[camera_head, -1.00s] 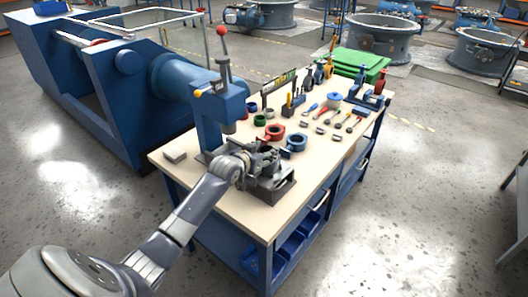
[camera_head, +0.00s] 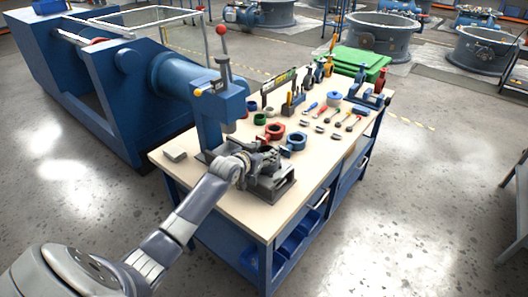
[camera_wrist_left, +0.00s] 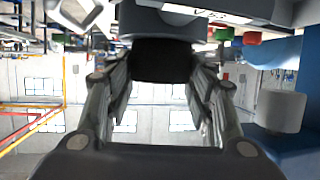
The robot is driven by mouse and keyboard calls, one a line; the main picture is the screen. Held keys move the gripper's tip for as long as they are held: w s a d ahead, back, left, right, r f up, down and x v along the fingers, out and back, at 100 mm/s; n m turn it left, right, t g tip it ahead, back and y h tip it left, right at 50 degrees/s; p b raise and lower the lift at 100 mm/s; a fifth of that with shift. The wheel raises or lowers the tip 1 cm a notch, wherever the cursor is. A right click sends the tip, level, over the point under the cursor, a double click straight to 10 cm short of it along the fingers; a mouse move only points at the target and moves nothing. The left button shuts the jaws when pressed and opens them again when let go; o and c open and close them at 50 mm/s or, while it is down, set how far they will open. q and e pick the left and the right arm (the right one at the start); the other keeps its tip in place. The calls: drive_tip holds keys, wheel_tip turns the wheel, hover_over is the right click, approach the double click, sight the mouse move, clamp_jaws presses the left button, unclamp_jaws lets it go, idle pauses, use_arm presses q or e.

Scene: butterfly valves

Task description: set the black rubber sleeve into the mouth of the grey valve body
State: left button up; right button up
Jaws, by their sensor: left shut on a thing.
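My left gripper (camera_head: 252,162) is over the front part of the workbench, at the dark grey fixture. In the left wrist view, its two fingers (camera_wrist_left: 162,88) are shut on the black rubber sleeve (camera_wrist_left: 162,58), one on each side. A grey rounded part (camera_wrist_left: 160,22), apparently the valve body, shows right against the sleeve's edge in that view. I cannot tell whether the sleeve is inside its mouth or only against it. In the head view the gripper and wrist hide the sleeve and most of the valve body. My right gripper is not in view.
A blue press (camera_head: 212,125) stands close behind the gripper. The grey fixture (camera_head: 272,186) is under it. A red ring (camera_head: 273,132) and a blue ring (camera_head: 294,142) lie just beyond. Several hand tools lie farther back. The bench top (camera_head: 225,206) is clear at the front.

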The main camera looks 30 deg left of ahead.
use_arm(q)
drive_tip(key=shift+f, duration=0.5)
idle(0.4)
drive_tip(key=o, duration=1.1)
drive_tip(key=shift+o, duration=0.2)
drive_tip(key=shift+r, duration=0.15)
wheel_tip(320, 180, up, 7)
drive_tip(key=p, duration=0.6)
drive_tip(key=shift+p, duration=0.4)
